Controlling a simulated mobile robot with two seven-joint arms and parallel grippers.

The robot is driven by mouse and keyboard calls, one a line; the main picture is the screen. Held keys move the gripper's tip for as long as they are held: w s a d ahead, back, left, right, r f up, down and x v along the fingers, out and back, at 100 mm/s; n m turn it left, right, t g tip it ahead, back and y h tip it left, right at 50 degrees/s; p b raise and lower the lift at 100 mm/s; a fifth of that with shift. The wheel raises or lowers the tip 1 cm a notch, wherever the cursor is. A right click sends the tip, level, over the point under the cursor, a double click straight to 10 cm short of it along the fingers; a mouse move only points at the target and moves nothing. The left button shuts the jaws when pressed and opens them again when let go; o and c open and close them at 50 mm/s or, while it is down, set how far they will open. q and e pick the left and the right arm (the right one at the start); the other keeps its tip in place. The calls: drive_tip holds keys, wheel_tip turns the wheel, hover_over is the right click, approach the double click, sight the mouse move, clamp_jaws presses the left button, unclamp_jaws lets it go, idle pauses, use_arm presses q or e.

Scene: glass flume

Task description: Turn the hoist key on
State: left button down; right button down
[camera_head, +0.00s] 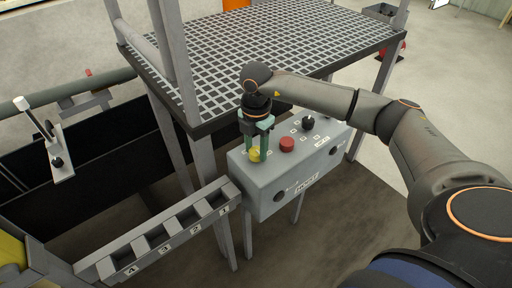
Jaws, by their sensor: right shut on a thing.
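A grey control box (265,194) with a "HOIST" label stands on legs near the middle of the head view. Its top carries a yellow part (255,155), a red button (287,145) and a black knob (308,122). Its front face has two round dark parts, one at the left (278,196) and one at the right (333,150). My right gripper (256,149) points down over the left end of the top, with its greenish fingers shut around the yellow part. I cannot tell whether the yellow part is the key. My left gripper is not in view.
A grated platform (290,45) with grey posts stands behind the box. A numbered slotted rack (165,232) runs to the lower left. A lever on a plate (57,160) and a dark trough (110,185) are at the left. Open floor lies at the right.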

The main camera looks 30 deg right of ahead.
drive_tip(key=shift+n, duration=0.3)
drive_tip(key=n, duration=0.4)
drive_tip(key=shift+n+b, duration=0.3)
drive_tip(key=shift+b, duration=0.05)
drive_tip(key=n, duration=0.4)
drive_tip(key=shift+n+b, duration=0.3)
drive_tip(key=shift+b, duration=0.1)
drive_tip(key=n, duration=0.2)
drive_tip(key=shift+n, duration=0.4)
drive_tip(key=shift+n+b, duration=0.5)
drive_tip(key=shift+n, duration=0.7)
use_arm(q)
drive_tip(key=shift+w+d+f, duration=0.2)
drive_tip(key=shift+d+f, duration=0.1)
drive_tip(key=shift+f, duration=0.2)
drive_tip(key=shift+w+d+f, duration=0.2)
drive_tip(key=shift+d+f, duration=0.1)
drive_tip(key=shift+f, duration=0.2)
use_arm(e)
drive_tip(key=shift+n, duration=1.4)
use_arm(q)
drive_tip(key=shift+b, duration=0.3)
use_arm(e)
drive_tip(key=shift+c, duration=1.9)
unclamp_jaws()
